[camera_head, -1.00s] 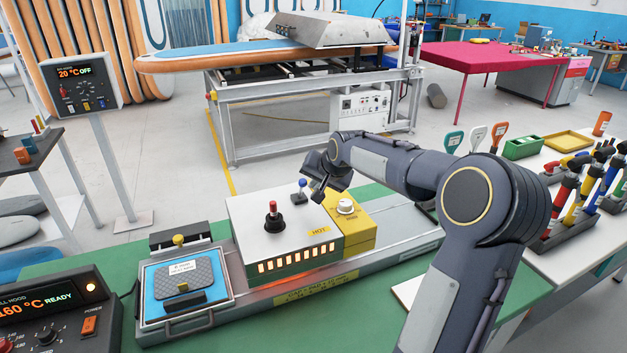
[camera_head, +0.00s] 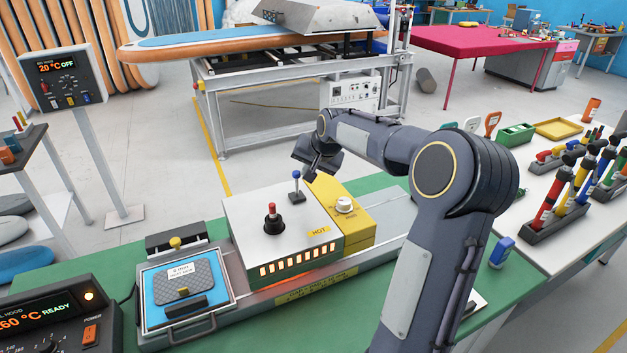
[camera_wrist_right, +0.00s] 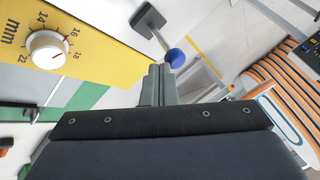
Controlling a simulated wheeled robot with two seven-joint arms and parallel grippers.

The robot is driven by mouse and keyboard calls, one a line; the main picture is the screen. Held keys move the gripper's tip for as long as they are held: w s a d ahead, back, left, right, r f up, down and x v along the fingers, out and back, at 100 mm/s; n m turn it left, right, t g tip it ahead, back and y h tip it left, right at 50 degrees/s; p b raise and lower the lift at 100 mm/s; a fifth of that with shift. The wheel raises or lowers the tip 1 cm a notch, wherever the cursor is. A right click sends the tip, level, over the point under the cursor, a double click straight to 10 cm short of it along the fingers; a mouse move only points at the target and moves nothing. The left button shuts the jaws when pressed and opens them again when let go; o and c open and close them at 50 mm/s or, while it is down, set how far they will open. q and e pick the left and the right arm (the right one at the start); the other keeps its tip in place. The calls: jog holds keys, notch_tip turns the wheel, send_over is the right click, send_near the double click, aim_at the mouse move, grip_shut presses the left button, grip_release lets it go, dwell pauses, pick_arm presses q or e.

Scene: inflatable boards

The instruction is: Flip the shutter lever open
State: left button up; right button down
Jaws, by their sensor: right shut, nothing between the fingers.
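A lever with a blue knob (camera_head: 296,175) stands roughly upright at the back edge of the white heater box (camera_head: 245,225). In the right wrist view its blue knob (camera_wrist_right: 175,58) lies just beyond and slightly right of my fingertips, its stem running up-left to a dark base (camera_wrist_right: 148,17). My right gripper (camera_head: 310,179) is shut and empty, close beside the lever on its right. The right wrist view shows the closed fingers (camera_wrist_right: 158,80) near the knob; I cannot tell whether they touch it. My left gripper is not in view.
A red-and-black knob (camera_head: 271,218) stands on the box. A yellow unit with a white dial (camera_head: 344,204) adjoins it on the right. A tray (camera_head: 160,308) holding a grey patch (camera_head: 182,282) lies left. A control panel (camera_head: 50,318) stands front left.

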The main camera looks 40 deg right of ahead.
jog(key=shift+w+d+r+p, duration=0.15)
jog(key=shift+w+r+p, duration=0.2)
jog(key=shift+w+r, duration=0.15)
jog(key=shift+w+d+r+p, duration=0.15)
jog(key=shift+w+r+p, duration=0.2)
jog(key=shift+w+r, duration=0.15)
